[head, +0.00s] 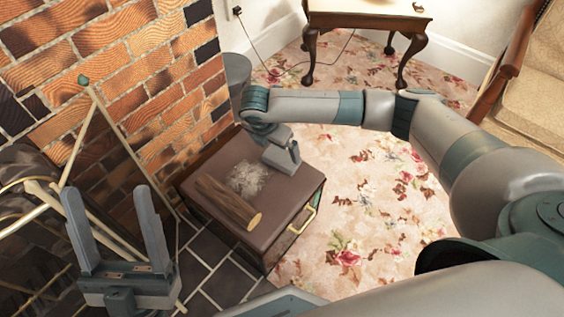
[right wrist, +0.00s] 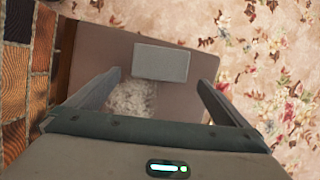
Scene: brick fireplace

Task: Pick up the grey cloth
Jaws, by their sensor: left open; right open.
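The grey cloth (right wrist: 160,63) looks like a flat, light grey rectangle on the brown top of a low box (head: 188,183) in the right wrist view. In the head view I cannot tell it apart from my right gripper, which covers that spot. My right gripper (head: 283,155) is over the far part of the box top. In the right wrist view its open fingers (right wrist: 160,78) stand either side of the cloth's line, with nothing between them. My left gripper (head: 107,190) is open and empty, fingers up, at the lower left before the fireplace.
A pale speckled patch (head: 247,180) and a cut log (head: 228,203) lie on the box top. A brass handle (head: 302,219) is on its side. The brick fireplace (head: 150,60) is on the left. A side table (head: 368,20) and armchair (head: 530,80) stand beyond the floral carpet.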

